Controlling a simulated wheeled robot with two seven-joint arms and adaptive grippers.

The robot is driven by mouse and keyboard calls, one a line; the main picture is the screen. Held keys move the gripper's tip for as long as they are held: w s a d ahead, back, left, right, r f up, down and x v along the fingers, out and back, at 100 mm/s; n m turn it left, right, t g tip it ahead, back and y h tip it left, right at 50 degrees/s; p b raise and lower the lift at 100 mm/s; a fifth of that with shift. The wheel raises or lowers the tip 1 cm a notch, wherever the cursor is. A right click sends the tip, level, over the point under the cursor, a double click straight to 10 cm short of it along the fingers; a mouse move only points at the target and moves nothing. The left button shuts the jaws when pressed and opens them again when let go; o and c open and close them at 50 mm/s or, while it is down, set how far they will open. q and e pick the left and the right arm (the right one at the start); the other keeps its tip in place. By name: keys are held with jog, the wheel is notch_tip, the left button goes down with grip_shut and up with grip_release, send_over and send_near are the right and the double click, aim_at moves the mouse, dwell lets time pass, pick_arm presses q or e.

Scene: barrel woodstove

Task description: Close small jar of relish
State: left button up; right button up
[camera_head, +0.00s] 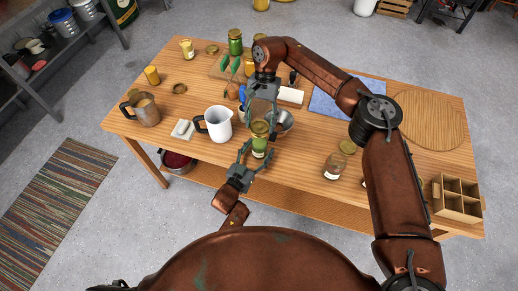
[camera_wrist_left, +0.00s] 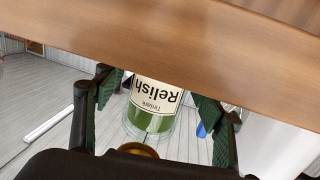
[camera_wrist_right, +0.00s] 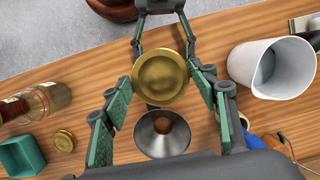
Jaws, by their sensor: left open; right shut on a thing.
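The small relish jar (camera_head: 258,146) stands upright near the table's front edge, green inside, with a gold lid (camera_wrist_right: 160,78) at its top. Its "Relish" label appears upside down in the left wrist view (camera_wrist_left: 155,105). My left gripper (camera_head: 246,160) is open, its fingers on either side of the jar; they also flank it in the left wrist view (camera_wrist_left: 165,100). My right gripper (camera_head: 262,112) reaches down from above and is shut on the lid, which lies between its fingers in the right wrist view. Whether the lid is seated cannot be told.
A white jug (camera_head: 218,123) stands left of the jar. A larger jar (camera_head: 333,166) and a loose gold lid (camera_head: 347,146) are to the right. The table front between them is clear.

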pick_arm(q)
jog(key=shift+w, duration=0.15)
grip_shut()
pick_arm(e)
jog(key=shift+f, duration=2.45)
